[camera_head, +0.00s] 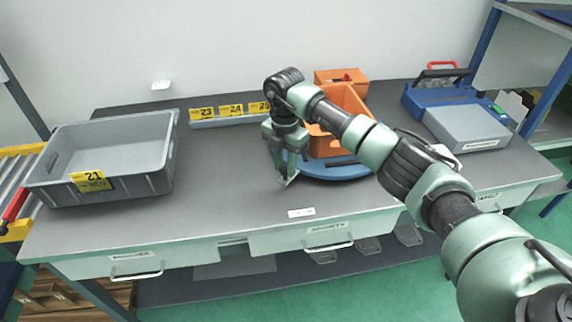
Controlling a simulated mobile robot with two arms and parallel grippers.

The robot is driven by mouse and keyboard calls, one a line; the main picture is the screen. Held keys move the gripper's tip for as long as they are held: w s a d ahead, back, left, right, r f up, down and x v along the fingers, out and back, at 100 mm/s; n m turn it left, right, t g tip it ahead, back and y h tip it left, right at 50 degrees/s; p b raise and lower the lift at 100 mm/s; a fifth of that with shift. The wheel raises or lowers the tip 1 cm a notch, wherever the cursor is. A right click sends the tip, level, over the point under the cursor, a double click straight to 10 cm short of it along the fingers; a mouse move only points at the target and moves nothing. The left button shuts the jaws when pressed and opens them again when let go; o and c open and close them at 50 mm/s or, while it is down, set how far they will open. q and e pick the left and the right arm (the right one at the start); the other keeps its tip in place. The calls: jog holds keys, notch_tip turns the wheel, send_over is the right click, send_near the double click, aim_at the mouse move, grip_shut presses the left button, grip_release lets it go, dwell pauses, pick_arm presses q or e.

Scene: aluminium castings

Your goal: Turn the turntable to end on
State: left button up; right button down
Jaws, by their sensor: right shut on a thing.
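The turntable (333,174) is a blue disc lying on the grey workbench, right of the middle. An orange bin (326,145) stands on it, partly hidden behind my right arm. My right gripper (287,178) points down at the turntable's left edge, with its fingers low over the bench. It is shut on the turntable's edge, though the fingers hide the exact contact. My right arm also covers the disc's right side. My left gripper is not in view.
A grey crate (120,188) stands on the left of the workbench (225,190). Yellow number labels (231,111) line the back. A second orange box (342,76) is behind the bin. A blue case with a grey box (467,128) is on the right. The bench's front middle is clear.

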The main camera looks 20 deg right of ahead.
jog(key=c, duration=1.2)
grip_release()
jog(key=shift+w+r, duration=0.2)
jog(key=shift+o, duration=0.3)
jog(key=shift+w+a+f, duration=0.1)
jog(key=shift+f, duration=0.05)
notch_tip(320, 180, up, 8)
jog(key=shift+f+b, duration=0.1)
jog(key=shift+b, duration=0.8)
jog(key=shift+a+f, duration=0.1)
